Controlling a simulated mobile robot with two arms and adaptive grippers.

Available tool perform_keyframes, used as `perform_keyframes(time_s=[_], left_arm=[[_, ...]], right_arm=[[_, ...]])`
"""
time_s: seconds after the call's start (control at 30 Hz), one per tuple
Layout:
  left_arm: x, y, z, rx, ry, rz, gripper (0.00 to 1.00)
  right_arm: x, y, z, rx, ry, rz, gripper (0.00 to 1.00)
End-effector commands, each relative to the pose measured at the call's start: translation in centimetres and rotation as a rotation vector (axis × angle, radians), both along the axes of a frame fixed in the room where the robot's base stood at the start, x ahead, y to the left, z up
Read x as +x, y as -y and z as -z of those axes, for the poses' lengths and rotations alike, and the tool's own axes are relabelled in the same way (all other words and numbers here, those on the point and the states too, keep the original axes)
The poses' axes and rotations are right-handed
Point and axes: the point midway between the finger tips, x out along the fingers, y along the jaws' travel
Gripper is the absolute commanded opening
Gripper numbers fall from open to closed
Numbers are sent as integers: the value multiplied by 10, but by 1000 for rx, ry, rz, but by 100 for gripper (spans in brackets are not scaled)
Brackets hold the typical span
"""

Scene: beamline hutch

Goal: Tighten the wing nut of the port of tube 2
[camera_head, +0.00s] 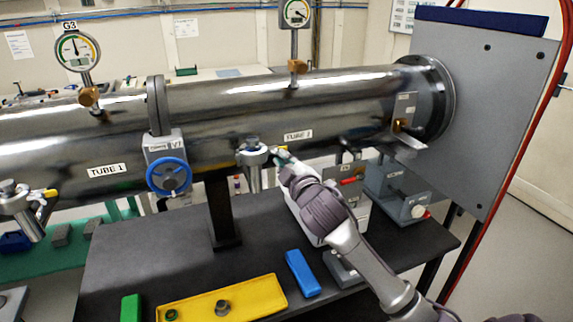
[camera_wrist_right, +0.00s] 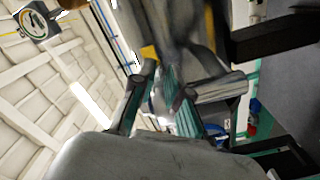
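Tube 2 (camera_head: 350,95) is a large shiny metal tube, with a small "TUBE 2" label (camera_head: 298,135) on its side. Its port (camera_head: 254,157) hangs under the tube, left of the label, with a metal collar and a short stub. My right gripper (camera_head: 282,154) is at the right side of this port. A yellow wing nut (camera_wrist_right: 150,52) shows in the wrist view beside the fingertips. My right fingers (camera_wrist_right: 158,82), with teal pads, stand apart with a gap between them. In the head view the gripper largely hides the wing nut. My left gripper is out of view.
Tube 1 (camera_head: 50,142) carries a similar port with a yellow wing nut (camera_head: 50,193). A valve with a blue handwheel (camera_head: 168,174) sits between the tubes. On the dark table (camera_head: 165,255) are a yellow tray (camera_head: 190,303), a blue block (camera_head: 302,273) and a green block (camera_head: 131,307).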

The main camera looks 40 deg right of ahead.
Motion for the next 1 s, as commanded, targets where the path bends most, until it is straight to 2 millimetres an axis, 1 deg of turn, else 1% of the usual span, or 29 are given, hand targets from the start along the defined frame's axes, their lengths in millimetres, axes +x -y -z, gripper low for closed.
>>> perform_keyframes(time_s=[0.07,0.17,0.4,0.5,0.6,0.7,0.8,1.0], left_arm=[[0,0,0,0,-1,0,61],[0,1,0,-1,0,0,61],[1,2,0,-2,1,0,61],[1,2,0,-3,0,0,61],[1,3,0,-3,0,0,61],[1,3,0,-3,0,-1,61],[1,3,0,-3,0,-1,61],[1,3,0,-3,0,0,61]], right_arm=[[-5,-1,0,0,1,-1,15],[-18,-5,0,-1,0,-1,15],[-69,-17,1,0,-3,-1,15],[-88,-21,1,1,-3,-1,15],[-102,-24,1,1,-4,0,15],[-112,-26,1,1,-3,1,15],[-116,-27,1,2,-3,1,15],[-117,-27,1,1,-2,1,15]])
